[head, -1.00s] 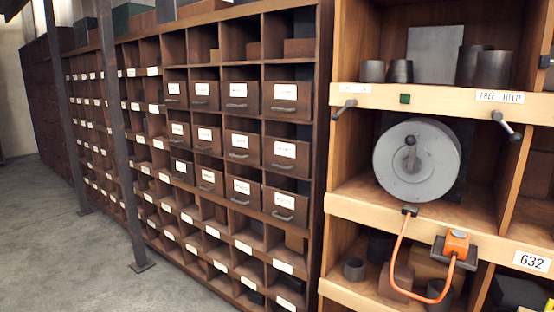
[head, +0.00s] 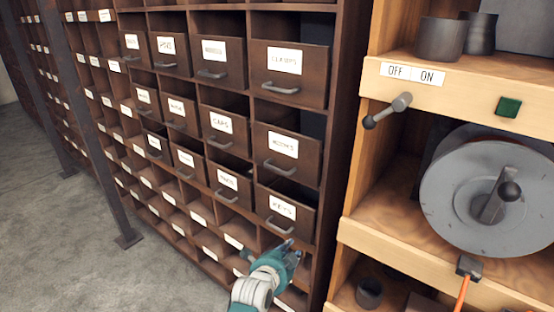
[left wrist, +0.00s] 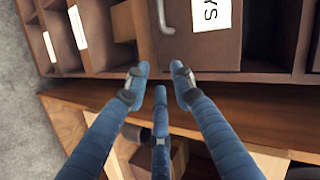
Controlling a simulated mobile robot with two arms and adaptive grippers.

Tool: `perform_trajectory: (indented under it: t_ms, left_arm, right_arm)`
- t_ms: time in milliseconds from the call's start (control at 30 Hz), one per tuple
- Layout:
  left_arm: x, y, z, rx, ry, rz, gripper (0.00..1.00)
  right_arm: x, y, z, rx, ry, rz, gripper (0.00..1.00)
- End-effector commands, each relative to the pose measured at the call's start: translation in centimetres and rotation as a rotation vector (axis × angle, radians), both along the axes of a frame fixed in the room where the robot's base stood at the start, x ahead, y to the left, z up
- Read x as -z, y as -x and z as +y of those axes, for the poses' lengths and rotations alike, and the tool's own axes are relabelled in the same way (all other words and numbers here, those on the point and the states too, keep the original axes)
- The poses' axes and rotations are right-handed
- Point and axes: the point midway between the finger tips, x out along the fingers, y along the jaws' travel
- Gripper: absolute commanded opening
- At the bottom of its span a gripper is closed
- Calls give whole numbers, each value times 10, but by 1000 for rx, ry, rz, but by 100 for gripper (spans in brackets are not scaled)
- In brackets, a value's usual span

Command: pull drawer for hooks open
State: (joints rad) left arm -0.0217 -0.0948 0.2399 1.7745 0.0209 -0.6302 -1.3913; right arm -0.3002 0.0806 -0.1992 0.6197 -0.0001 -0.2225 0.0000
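The hooks drawer (head: 287,170) is dark brown with a white label reading "HOOKS" and a grey bar handle (head: 279,168). It is in the right column of the drawer cabinet, between the clamps drawer (head: 303,72) above and the keys drawer (head: 296,224) below. It looks shut. My left gripper (head: 291,250) is below the keys drawer, well below the hooks handle, and touches neither. In the left wrist view its blue fingers (left wrist: 158,80) are spread and empty, near the keys drawer's handle (left wrist: 166,18). My right gripper is not in view.
A lighter wooden shelf (head: 356,240) stands at the right, with a lever (head: 387,110), a green button (head: 508,107) and a grey wheel (head: 480,195). A metal post (head: 88,140) stands at the left. Grey floor (head: 50,240) is clear in front.

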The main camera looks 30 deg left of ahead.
Motion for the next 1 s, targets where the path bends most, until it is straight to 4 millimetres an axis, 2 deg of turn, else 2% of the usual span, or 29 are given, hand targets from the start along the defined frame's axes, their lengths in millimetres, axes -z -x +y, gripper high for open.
perform_trajectory:
  t_ms: [33,100,200,300,400,467,800,1000]
  left_arm:
    - [-59,-5,15,1,-75,-55,24]
    - [-117,-5,33,3,-182,-106,24]
    - [-177,2,53,-3,-303,-152,24]
    - [-211,9,64,-10,-379,-175,24]
    - [-224,9,69,-14,-413,-182,24]
    - [-225,5,72,-14,-418,-183,24]
    - [-214,-54,90,-13,-414,-184,24]
    - [-207,-79,99,-13,-415,-184,24]
  right_arm:
    - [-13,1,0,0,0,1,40]
    - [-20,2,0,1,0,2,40]
    - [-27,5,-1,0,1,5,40]
    - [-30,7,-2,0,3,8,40]
    - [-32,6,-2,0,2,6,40]
    - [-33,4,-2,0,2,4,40]
    - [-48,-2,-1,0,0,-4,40]
    - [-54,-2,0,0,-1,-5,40]
